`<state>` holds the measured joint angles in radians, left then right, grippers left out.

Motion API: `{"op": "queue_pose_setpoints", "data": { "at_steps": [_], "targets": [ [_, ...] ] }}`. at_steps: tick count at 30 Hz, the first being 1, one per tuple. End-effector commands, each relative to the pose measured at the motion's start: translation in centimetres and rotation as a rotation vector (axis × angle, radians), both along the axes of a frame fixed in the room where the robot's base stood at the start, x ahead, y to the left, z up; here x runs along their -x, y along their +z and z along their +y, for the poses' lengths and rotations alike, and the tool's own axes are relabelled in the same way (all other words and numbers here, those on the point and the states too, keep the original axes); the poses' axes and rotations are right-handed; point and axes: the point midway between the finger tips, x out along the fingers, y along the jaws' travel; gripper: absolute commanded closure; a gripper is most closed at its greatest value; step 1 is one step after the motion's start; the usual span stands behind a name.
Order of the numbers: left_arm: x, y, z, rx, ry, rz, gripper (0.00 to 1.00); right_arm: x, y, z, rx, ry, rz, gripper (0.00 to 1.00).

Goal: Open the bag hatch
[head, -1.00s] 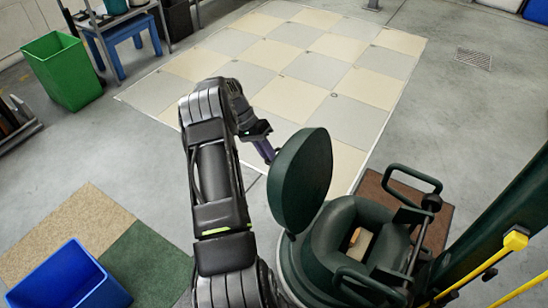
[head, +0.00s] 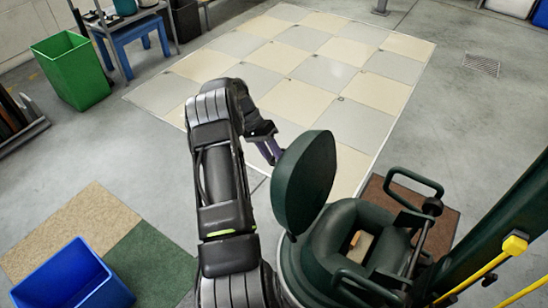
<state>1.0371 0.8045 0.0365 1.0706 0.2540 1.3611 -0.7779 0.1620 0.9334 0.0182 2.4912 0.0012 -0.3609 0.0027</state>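The bag hatch (head: 303,180) is a round dark green lid, standing upright and swung away from the opening of the green machine (head: 347,225). A small tan thing (head: 361,246) shows inside the opening. My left gripper (head: 274,158) is at the end of the black arm, just behind and left of the lid's upper edge. Its purple-grey fingers show with a narrow gap between them, and nothing is seen held. The lid hides part of the area around the fingertips, so contact cannot be told. My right gripper is not in view.
The machine has black handles (head: 415,181) and a dark green post with yellow parts (head: 514,245) at the right. A blue bin (head: 72,280) stands at lower left, a green bin (head: 72,72) at upper left. The checkered floor pads (head: 315,70) beyond are clear.

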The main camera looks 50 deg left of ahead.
Motion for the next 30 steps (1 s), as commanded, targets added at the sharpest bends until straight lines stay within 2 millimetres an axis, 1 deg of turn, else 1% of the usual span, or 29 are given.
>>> {"op": "queue_pose_setpoints", "data": {
  "at_steps": [5, 11, 12, 13, 15, 18, 22, 30],
  "targets": [
    [-0.1, 1.8, 0.0, -0.001, -0.001, -0.002, 0.66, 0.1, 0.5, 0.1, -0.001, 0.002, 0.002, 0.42],
    [0.0, 5.6, 0.1, -0.003, -0.001, -0.003, 0.66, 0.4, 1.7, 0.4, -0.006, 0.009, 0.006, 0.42],
    [0.0, 6.7, 0.1, -0.001, 0.001, -0.002, 0.66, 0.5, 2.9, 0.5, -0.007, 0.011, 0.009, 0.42],
    [0.0, 7.3, 0.1, 0.000, 0.001, -0.002, 0.66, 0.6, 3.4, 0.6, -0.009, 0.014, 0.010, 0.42],
    [0.0, 8.3, 0.1, 0.000, 0.002, -0.001, 0.66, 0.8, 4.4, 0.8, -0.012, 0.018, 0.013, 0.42],
    [0.0, 9.4, 0.1, -0.001, 0.000, -0.002, 0.66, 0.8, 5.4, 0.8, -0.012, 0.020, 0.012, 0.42],
    [0.0, 10.0, 0.1, -0.001, 0.001, -0.002, 0.66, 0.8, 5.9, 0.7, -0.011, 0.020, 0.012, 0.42],
    [0.0, 9.9, 0.1, -0.001, 0.001, -0.001, 0.66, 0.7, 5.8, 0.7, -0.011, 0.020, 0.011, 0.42]
  ]
}}
